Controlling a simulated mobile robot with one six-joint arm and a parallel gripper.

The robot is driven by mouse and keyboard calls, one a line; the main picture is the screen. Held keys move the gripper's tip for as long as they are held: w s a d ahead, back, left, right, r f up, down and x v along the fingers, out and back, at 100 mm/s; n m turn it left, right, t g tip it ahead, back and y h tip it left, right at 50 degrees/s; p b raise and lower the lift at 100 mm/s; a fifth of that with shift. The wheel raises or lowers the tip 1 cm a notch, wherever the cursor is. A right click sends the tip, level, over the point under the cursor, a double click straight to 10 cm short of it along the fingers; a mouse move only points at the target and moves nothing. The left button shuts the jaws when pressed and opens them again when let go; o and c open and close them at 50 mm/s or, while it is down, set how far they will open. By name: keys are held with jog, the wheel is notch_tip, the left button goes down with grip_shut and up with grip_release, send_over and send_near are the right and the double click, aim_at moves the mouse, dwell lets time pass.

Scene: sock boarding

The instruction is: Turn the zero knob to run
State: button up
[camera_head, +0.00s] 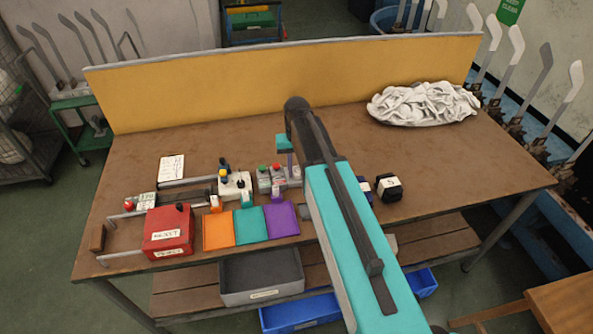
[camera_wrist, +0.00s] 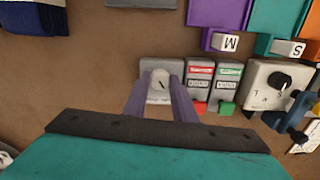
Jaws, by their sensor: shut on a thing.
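A pale round knob (camera_wrist: 158,84) with a pointer mark sits on a small grey box (camera_wrist: 153,65) in the wrist view. The fingers of my gripper (camera_wrist: 162,79) stand one on each side of the knob and are shut on it. I take it to be the zero knob; I cannot read any run or zero marking. In the head view the grey box (camera_head: 295,181) shows beside the counters, under my gripper (camera_head: 291,160), and the knob is hidden there.
Two grey counters with a red (camera_wrist: 200,80) and a green (camera_wrist: 228,80) label stand close beside the box. A white box with a black knob (camera_wrist: 279,82) is beyond them. Orange, teal and purple trays (camera_head: 281,219) lie in front. A white sock pile (camera_head: 422,102) lies back right.

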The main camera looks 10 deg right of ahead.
aim_at(297, 172)
jog(key=shift+n, duration=1.1)
jog(key=o, duration=1)
jog(key=shift+o, duration=0.2)
jog(key=shift+r, duration=0.1)
notch_tip(297, 172, up, 14)
jog(key=b, duration=0.3)
